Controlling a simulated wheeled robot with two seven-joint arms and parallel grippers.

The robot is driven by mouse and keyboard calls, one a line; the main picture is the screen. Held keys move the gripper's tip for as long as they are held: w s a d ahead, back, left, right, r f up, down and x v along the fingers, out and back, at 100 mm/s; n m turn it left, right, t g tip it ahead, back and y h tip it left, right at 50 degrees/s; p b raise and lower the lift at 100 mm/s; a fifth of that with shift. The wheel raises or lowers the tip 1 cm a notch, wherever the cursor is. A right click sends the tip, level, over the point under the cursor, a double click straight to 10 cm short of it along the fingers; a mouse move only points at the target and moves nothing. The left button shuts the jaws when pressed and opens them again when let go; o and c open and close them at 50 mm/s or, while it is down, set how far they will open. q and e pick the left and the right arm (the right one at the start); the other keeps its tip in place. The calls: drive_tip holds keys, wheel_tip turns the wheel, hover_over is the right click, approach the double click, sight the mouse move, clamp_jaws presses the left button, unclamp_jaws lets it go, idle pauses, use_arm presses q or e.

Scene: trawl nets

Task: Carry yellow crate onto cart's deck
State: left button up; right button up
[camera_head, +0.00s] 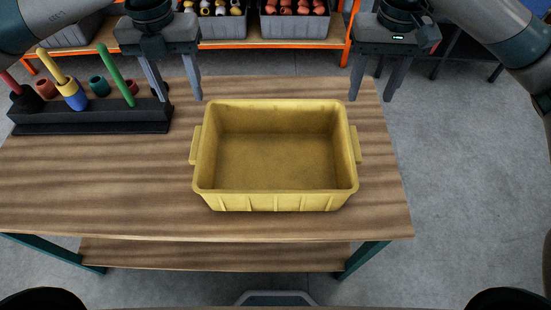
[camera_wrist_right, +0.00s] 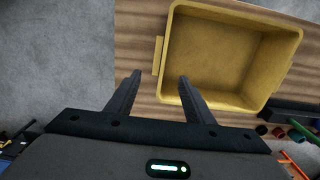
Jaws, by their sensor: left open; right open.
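The yellow crate (camera_head: 275,201) is empty and stands upright on the wooden table, with a small handle on its left side and one on its right side. In the right wrist view the crate (camera_wrist_right: 222,100) lies beyond my fingers, one handle near them. My left gripper (camera_head: 178,98) is open and empty, above the table to the left of and behind the crate. My right gripper (camera_head: 370,98) is open and empty, to the right of and behind the crate near the table's right edge. Neither touches the crate. No cart is seen in these views.
The wooden table (camera_head: 100,190) has bare room left of and in front of the crate. A black rack (camera_head: 90,119) with colored rods and rings stands at its back left. An orange shelf (camera_head: 270,43) with grey bins is behind. Grey floor (camera_head: 460,180) lies open at right.

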sight(198, 142)
use_arm(q)
wheel_tip(198, 142, down, 16)
drive_tip(key=shift+f, duration=0.25)
use_arm(e)
wheel_tip(198, 142, down, 16)
drive_tip(key=shift+f, duration=0.25)
use_arm(q)
drive_tip(key=shift+c, duration=0.6)
use_arm(e)
drive_tip(key=shift+c, duration=0.6)
use_arm(q)
clamp_jaws()
use_arm(e)
clamp_jaws()
